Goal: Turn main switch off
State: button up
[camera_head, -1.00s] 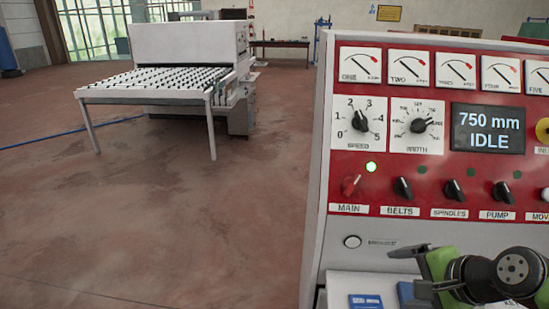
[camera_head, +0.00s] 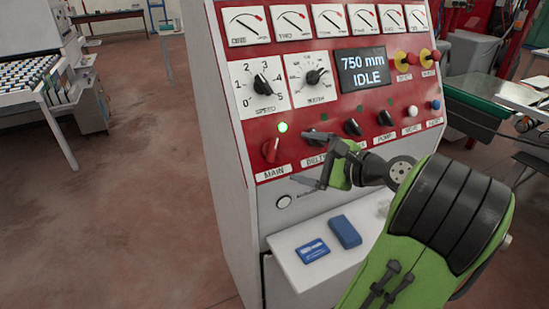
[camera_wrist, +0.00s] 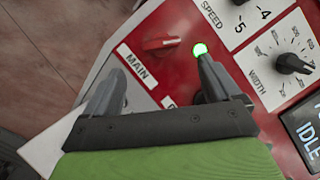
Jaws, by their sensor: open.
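The main switch is a red knob (camera_head: 270,150) above the MAIN label, at the lower left of the red control panel (camera_head: 225,70). A green lamp (camera_head: 282,127) beside it is lit. My gripper (camera_head: 306,158) is open and empty, just right of the red knob in the head view, in front of the BELTS switch, which it partly covers. In the wrist view the red knob (camera_wrist: 160,43) shows ahead, between the lines of the two fingers (camera_wrist: 155,80) and apart from them. The right fingertip overlaps the edge of the green lamp in that view.
Black switches stand right of the main knob, including the pump switch (camera_head: 385,118). The display (camera_head: 363,70) reads 750 mm IDLE. A white shelf (camera_head: 290,262) below holds a blue box (camera_head: 345,231) and a blue card (camera_head: 311,251). Open floor lies left.

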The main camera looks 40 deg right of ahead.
aim_at(277, 151)
jog(key=x, duration=0.9)
jog(key=shift+d+r, duration=0.1)
jog(key=shift+r, duration=0.05)
jog(key=c, duration=1.1)
